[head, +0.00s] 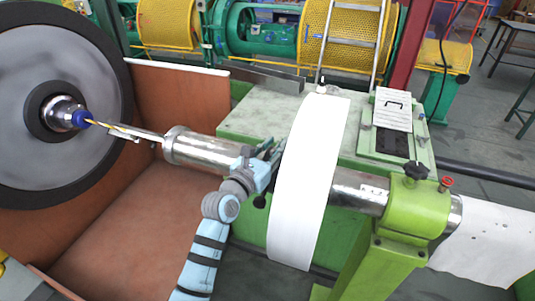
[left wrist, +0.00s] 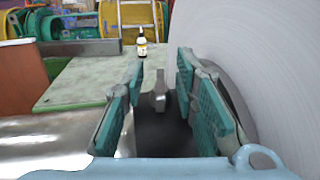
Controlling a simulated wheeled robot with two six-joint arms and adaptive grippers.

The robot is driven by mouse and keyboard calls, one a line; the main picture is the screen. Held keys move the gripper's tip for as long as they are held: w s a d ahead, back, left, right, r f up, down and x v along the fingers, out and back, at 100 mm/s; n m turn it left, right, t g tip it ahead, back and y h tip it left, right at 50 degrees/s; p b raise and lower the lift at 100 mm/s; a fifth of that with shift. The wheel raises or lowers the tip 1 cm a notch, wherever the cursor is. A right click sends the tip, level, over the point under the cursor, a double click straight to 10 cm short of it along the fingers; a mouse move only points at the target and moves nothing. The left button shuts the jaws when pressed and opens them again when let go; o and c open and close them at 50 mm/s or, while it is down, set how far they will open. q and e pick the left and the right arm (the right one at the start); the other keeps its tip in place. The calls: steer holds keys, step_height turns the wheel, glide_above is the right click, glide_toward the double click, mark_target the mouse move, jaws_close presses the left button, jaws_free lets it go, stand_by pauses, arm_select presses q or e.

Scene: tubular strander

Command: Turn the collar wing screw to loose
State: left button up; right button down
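My left gripper (head: 268,158) is at the steel shaft (head: 205,150), just left of the large white disc (head: 310,180). In the left wrist view its two teal fingers (left wrist: 160,108) are apart, one on each side of a small grey wing screw (left wrist: 158,90). The wing screw stands up from a dark collar (left wrist: 163,130) on the shaft, beside the disc. I see a gap between the screw and both fingers. In the head view the gripper hides the wing screw and most of the collar. My right gripper is not in view.
The disc's face stands close to the right finger. A pale green table (head: 262,115) lies behind the shaft, with a small bottle (left wrist: 141,43) on it. A green bracket (head: 415,208) with a black knob (head: 416,171) and a red knob (head: 446,182) holds the shaft's right end.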

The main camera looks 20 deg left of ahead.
arm_select(q)
steer(key=v, duration=1.1)
steer(key=shift+s, duration=0.15)
